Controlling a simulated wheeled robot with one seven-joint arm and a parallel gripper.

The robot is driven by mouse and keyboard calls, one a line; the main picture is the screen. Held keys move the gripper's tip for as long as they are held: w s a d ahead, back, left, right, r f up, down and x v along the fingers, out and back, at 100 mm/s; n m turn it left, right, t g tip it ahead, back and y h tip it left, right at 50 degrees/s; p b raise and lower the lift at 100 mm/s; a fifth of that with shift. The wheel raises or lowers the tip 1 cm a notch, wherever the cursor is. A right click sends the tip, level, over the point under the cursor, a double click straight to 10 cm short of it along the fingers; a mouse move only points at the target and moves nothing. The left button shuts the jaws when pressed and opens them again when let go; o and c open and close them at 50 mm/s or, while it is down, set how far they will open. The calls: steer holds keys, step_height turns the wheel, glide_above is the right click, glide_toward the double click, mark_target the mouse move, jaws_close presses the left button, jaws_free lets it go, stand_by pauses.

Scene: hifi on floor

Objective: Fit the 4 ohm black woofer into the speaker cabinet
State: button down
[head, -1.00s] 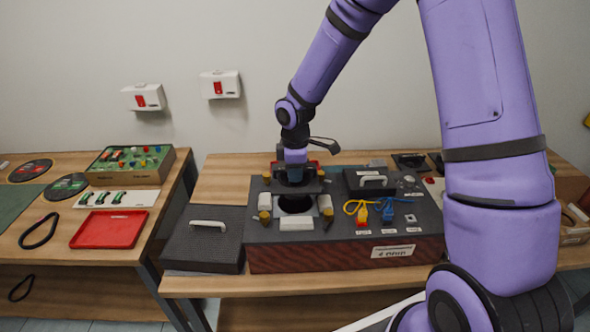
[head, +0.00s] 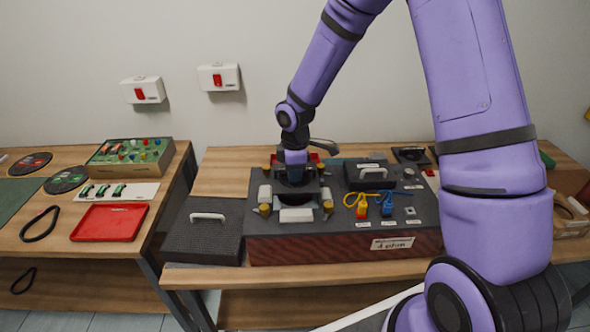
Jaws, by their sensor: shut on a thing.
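The speaker cabinet (head: 345,249) lies on the right bench, with a dark top and a reddish-brown front. My gripper (head: 296,178) points down over the left part of the cabinet top. It is shut on a black woofer (head: 297,192), which sits at the round opening seen there before. The woofer now hides that opening. I cannot tell whether it is fully seated or still slightly raised.
A dark grille panel with a white handle (head: 208,217) lies left of the cabinet. Yellow and blue connectors (head: 363,206) and a handled block (head: 373,172) are on the cabinet top. A red tray (head: 110,222) and a parts box (head: 130,159) are on the left bench.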

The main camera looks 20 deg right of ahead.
mark_target(295, 186)
steer(key=shift+f, duration=2.65)
steer(key=c, duration=1)
jaws_free()
step_height(295, 186, up, 11)
steer(key=shift+s+f, duration=0.1)
step_height(295, 186, up, 8)
steer(key=shift+r, duration=0.1)
stand_by(0.4)
